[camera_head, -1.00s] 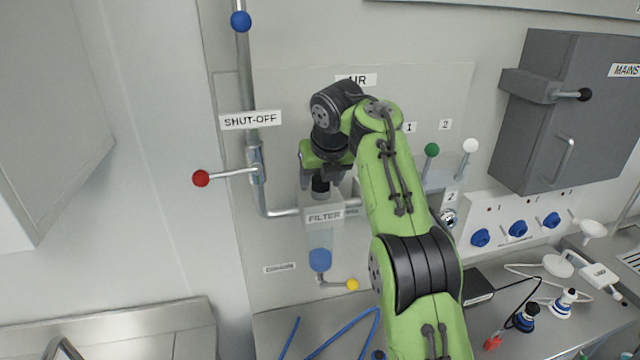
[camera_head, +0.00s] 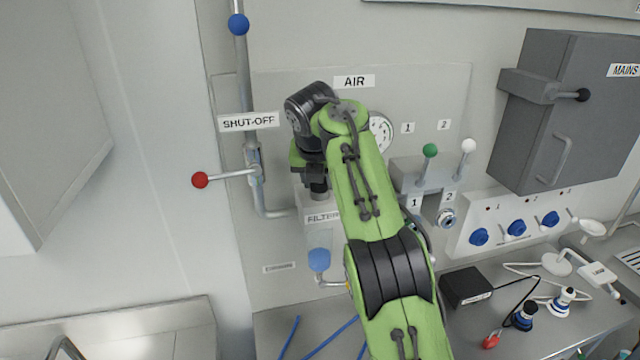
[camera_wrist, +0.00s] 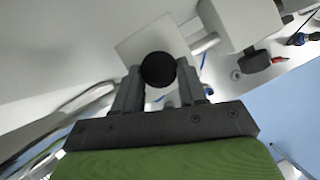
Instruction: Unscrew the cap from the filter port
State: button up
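The filter housing (camera_head: 318,236) hangs on the wall below the AIR sign, with a FILTER label and a blue bottom. In the wrist view its pale square top (camera_wrist: 146,44) carries a round black cap (camera_wrist: 158,69). My gripper (camera_head: 318,188) points down over the filter from above. In the wrist view my gripper's two fingers (camera_wrist: 158,76) stand on either side of the black cap and appear to touch it. The cap sits between the fingertips, over the filter top. In the head view the gripper and forearm hide part of the cap and filter.
A red-knobbed shut-off lever (camera_head: 201,180) is on the pipe to the left. A small drain elbow (camera_head: 330,281) is below the filter. A gauge (camera_head: 381,132) and green-knobbed (camera_head: 430,150) and white-knobbed (camera_head: 468,146) levers are to the right. A grey mains box (camera_head: 560,110) is farther right.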

jog(key=c, duration=0.5)
jog(key=n, duration=0.1)
jog(key=n+y, duration=0.1)
jog(key=shift+d+n, duration=0.25)
jog(key=shift+n, duration=0.05)
grip_shut()
jog(key=shift+n+y, duration=0.5)
jog(key=shift+n, duration=0.1)
jog(key=shift+a, duration=0.1)
jog(key=n, duration=0.1)
jog(key=n+y, duration=0.1)
jog(key=n, duration=0.2)
jog(key=shift+w+d+g+y, duration=0.1)
jog(key=shift+d+g+y, duration=0.15)
jog(key=shift+g+y, duration=0.15)
jog(key=o, duration=1.2)
grip_release()
jog(key=shift+c, duration=0.2)
